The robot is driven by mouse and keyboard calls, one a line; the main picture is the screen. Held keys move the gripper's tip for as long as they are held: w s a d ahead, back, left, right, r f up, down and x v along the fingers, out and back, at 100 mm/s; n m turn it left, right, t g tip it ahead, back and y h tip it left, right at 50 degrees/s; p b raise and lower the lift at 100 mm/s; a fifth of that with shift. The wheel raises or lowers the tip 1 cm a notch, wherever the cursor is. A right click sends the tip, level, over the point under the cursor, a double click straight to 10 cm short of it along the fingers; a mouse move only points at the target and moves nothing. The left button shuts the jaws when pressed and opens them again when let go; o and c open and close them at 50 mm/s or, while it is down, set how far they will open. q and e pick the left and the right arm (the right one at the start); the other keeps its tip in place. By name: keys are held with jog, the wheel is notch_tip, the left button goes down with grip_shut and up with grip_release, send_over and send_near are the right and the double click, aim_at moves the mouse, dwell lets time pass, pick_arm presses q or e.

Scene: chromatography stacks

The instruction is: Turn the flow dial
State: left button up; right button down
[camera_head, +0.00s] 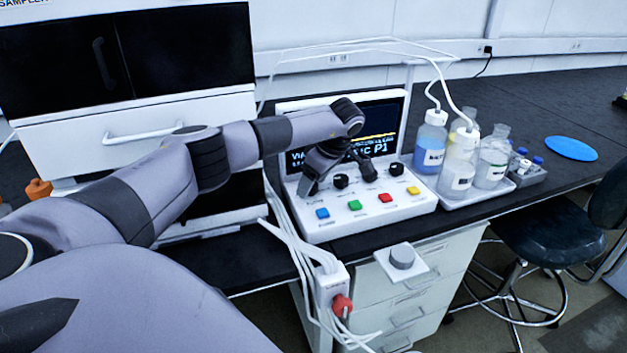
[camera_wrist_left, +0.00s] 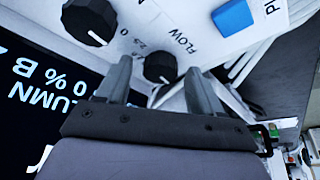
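The flow dial (camera_wrist_left: 160,67) is a black round knob with a white pointer mark, with the word FLOW beside it in the left wrist view. In the head view my left gripper (camera_head: 311,186) hides it at the left end of the knob row on the white control panel (camera_head: 330,231). The gripper is open, its two fingers apart, with the dial showing between the fingertips. I cannot tell whether a finger touches it. My right gripper is not in view.
Another black knob (camera_wrist_left: 90,20) sits close beside the flow dial. Coloured buttons, including a blue one (camera_head: 322,213), line the panel front. The screen (camera_head: 385,118) stands behind. Bottles in a tray (camera_head: 478,197) stand to the right. White cables (camera_head: 290,240) hang at the bench edge.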

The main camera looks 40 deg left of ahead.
pick_arm(q)
jog(key=v, duration=0.7)
dwell(0.6)
